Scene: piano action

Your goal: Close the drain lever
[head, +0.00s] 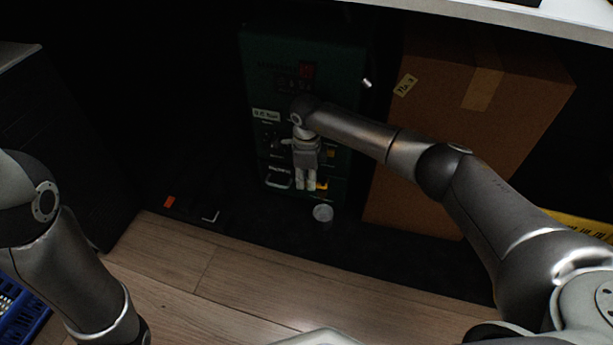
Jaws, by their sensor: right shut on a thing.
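A dark green machine (262,70) stands in the shadow under the table. My right gripper (306,186) points down in front of its lower face, with its two pale fingers close together. A small yellow piece (322,186), which looks like the drain lever, shows just right of the fingertips. My right gripper is shut on it, though the fingers cover most of it and the contact is hard to make out. The lever's exact angle is hidden. My left arm shows at the left edge, but its gripper is out of the picture.
A silver round cup (323,213) sits on the dark floor below the lever. A metal handle (278,178) is left of my right gripper. A tall cardboard box (440,130) stands close on the right, behind my right arm. A blue crate (22,312) is at lower left.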

